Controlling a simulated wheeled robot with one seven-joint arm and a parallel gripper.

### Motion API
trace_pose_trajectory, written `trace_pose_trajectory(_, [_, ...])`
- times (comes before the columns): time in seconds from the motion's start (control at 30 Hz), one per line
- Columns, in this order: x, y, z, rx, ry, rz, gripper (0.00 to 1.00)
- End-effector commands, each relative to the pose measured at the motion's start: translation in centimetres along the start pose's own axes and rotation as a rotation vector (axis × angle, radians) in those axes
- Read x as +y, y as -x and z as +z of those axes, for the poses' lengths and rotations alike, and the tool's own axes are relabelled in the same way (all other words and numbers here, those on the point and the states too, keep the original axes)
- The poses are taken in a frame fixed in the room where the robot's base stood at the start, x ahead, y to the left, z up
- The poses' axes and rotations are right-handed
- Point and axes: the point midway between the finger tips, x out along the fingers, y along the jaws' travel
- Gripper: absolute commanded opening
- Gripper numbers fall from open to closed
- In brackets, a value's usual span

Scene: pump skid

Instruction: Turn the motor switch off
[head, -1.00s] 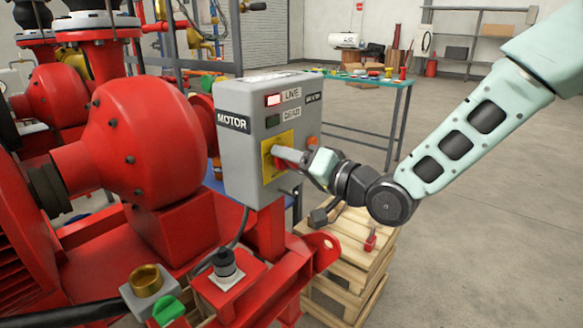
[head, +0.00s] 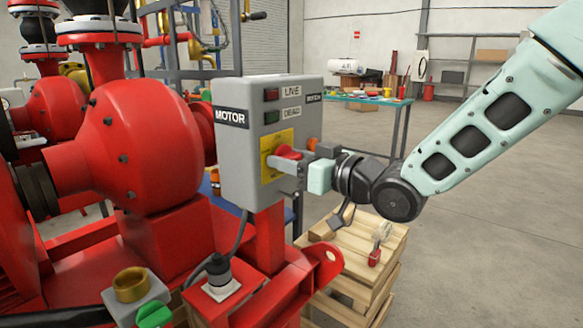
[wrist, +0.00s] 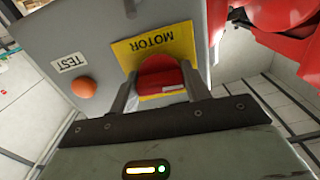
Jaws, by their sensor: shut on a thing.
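The grey motor box (head: 235,165) stands on a red post left of my arm, with a "MOTOR" label on its side. On its front is a yellow plate (head: 280,138) carrying the red switch handle (head: 288,152). My gripper (head: 284,158) is at the plate, its fingers on the handle. In the wrist view the red handle (wrist: 160,82) sits between the two fingers of my gripper (wrist: 160,78), under the word "MOTOR". The red LIVE lamp (head: 272,94) and green DEAD lamp (head: 272,117) both look unlit. The fingers partly hide the handle, so its exact pointer position is unclear.
An orange button (wrist: 83,88) beside a "TEST" label is close to the fingers. A red pump (head: 140,150) stands left of the box. A wooden pallet stack (head: 350,250) with tools is below my arm. Open floor (head: 480,220) lies to the right.

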Motion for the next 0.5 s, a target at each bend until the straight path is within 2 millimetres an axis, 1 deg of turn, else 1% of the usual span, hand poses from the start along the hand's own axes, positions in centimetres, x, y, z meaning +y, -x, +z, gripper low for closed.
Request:
trace_pose_trajectory(0.03, [0.07, 0.06, 0.24, -0.002, 0.016, 0.001, 0.24])
trace_pose_trajectory(0.2, [0.05, 0.06, 0.19, -0.003, 0.051, 0.001, 0.24])
trace_pose_trajectory(0.5, [0.04, 0.06, 0.15, -0.004, 0.063, 0.001, 0.25])
